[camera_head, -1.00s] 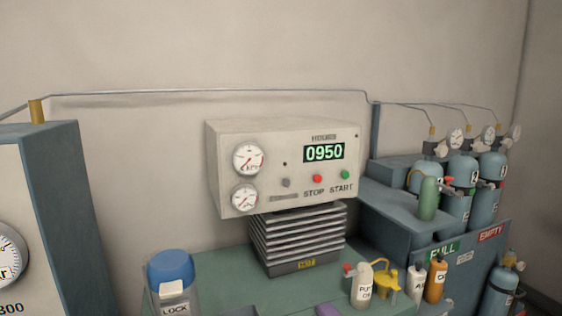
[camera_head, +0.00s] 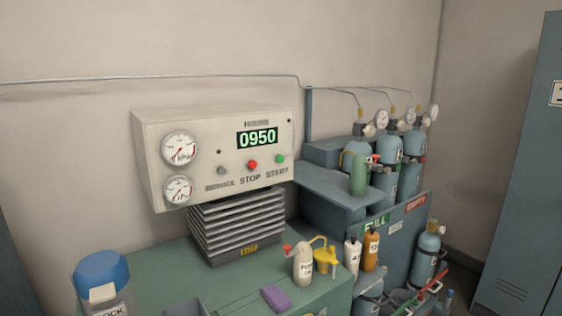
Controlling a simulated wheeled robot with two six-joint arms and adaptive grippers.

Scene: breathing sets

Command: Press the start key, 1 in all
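The start key is a small green button (camera_head: 280,159) at the right of the cream control box (camera_head: 216,135), above the word START. A red stop button (camera_head: 252,164) sits to its left, and a grey button (camera_head: 221,171) is further left above a label that seems to read SERVICE. The box's green display (camera_head: 257,138) reads 0950. Two round gauges are on its left side. Neither of my grippers is in view.
Below the box is a finned block (camera_head: 237,229) on a green bench (camera_head: 180,275) holding bottles, a yellow oil can (camera_head: 325,258) and a purple block (camera_head: 276,298). Gas cylinders (camera_head: 389,153) stand in a rack at right. A blue-grey locker (camera_head: 525,180) is far right.

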